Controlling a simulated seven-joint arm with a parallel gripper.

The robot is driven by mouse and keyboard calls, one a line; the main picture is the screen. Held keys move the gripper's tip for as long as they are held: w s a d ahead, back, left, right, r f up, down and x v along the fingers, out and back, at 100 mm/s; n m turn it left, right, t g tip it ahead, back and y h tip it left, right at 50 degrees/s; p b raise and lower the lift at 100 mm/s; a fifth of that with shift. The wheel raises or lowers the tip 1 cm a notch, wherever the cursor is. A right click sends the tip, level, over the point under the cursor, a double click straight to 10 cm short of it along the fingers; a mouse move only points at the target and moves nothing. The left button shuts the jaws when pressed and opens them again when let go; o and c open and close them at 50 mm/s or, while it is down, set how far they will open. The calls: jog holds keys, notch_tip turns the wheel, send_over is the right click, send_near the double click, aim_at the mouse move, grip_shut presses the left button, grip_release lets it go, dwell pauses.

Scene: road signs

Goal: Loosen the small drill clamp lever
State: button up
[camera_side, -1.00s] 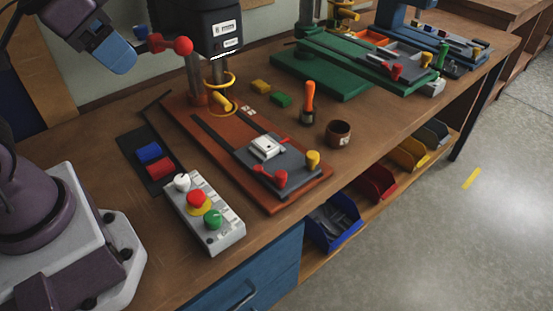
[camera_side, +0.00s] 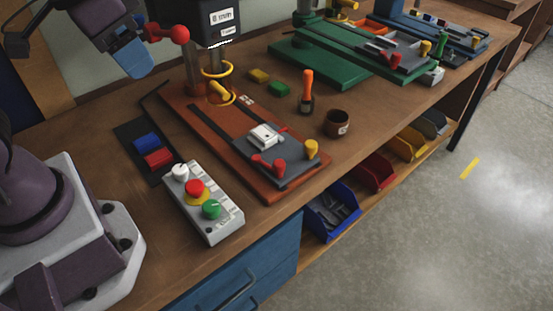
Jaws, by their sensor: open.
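The small drill has a black head (camera_side: 216,24), a column and an orange-red base (camera_side: 180,104). A yellow lever (camera_side: 219,92) sticks out low at the column, below a yellow ring (camera_side: 218,69). On the base, a grey vise (camera_side: 290,170) has a red handle (camera_side: 267,165) and a yellow knob (camera_side: 311,149). Which lever is the clamp lever is not certain. My gripper (camera_side: 134,62), with blue fingers, is open at the upper left. It is left of the drill head, close to a red-knobbed handle (camera_side: 178,34). I cannot tell if it touches that handle.
A control box (camera_side: 204,206) with white, red and green knobs stands in front. A dark mat (camera_side: 130,133) holds a blue and a red block. An orange-handled tool (camera_side: 307,90) and a brown cup (camera_side: 337,124) stand right of the base. A green drill base (camera_side: 330,68) lies behind.

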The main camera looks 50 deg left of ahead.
jog(key=w+d+f+g, duration=0.35)
jog(key=w+f, duration=0.25)
jog(key=w, duration=0.3)
send_near(279, 162)
notch_tip(279, 162, down, 9)
jog(key=shift+w+d+f, duration=0.1)
jog(key=shift+d+f, duration=0.05)
jog(key=shift+f, duration=0.05)
grip_shut()
